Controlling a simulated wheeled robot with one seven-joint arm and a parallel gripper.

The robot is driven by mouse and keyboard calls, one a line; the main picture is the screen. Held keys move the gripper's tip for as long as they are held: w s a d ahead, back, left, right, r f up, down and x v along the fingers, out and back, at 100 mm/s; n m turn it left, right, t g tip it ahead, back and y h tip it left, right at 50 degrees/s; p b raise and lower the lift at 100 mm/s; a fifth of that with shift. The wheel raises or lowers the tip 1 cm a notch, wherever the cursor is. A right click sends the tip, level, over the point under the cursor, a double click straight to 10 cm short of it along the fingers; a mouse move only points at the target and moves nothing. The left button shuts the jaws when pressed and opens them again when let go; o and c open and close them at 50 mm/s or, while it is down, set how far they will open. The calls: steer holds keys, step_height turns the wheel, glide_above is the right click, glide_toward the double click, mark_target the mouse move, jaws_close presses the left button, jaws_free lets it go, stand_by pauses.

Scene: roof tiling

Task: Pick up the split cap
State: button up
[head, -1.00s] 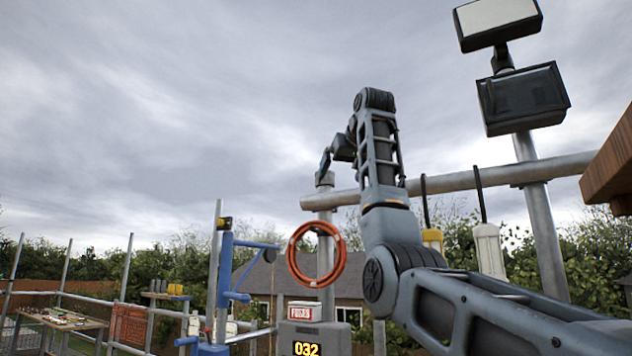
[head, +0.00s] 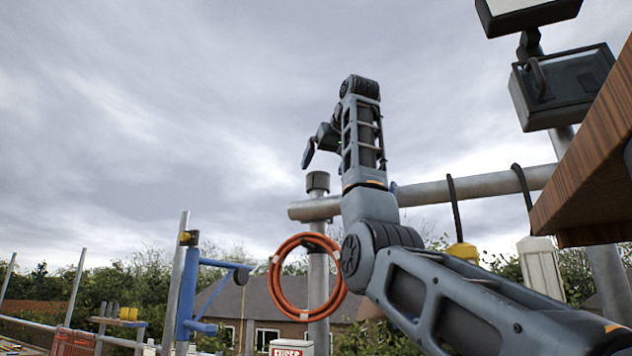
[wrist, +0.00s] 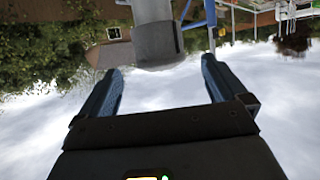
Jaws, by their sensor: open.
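A horizontal pipe (head: 475,188) crosses behind my arm, with an orange hose coil (head: 290,295) by the post. A wooden board (head: 590,150) juts in at right, near a floodlight (head: 562,85). A blue bracket (head: 190,290) stands left. Open sky lies above.

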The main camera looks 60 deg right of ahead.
mark_target(319, 178)
steer(key=p+x, duration=0.2)
steer(key=x, duration=0.3)
steer(key=shift+w+d+f, duration=0.15)
steer(key=shift+w+d, duration=0.05)
steer(key=shift+w, duration=0.05)
steer(key=shift+c, duration=0.4)
steer(key=c, duration=1)
